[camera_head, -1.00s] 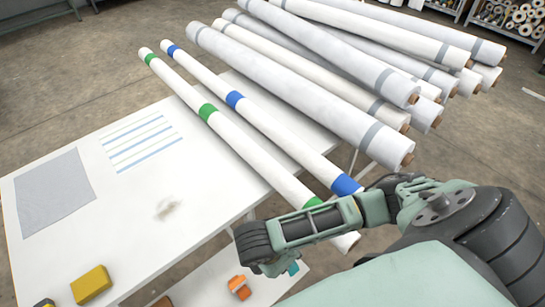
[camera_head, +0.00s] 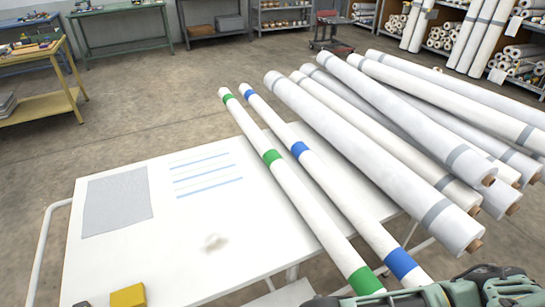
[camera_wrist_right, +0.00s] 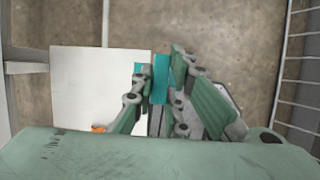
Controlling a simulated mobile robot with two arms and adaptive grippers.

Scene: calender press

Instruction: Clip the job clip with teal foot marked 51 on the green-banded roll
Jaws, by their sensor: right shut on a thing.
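The green-banded roll (camera_head: 310,213) is a long white roll with green bands, lying on the white table beside a blue-banded roll (camera_head: 343,208). Its near end runs toward my right arm (camera_head: 440,292) at the bottom edge of the head view. In the wrist view my right gripper (camera_wrist_right: 160,84) is shut on a teal piece, the job clip with teal foot (camera_wrist_right: 161,77); no number is readable on it. The rest of the clip is hidden between the fingers. My left gripper is in neither view.
The white table (camera_head: 130,245) bears a grey sheet (camera_head: 117,201) and a yellow block (camera_head: 128,296). Large white rolls (camera_head: 370,150) lie close on the right. In the wrist view, a white surface (camera_wrist_right: 85,90) with an orange item (camera_wrist_right: 98,129) is at left.

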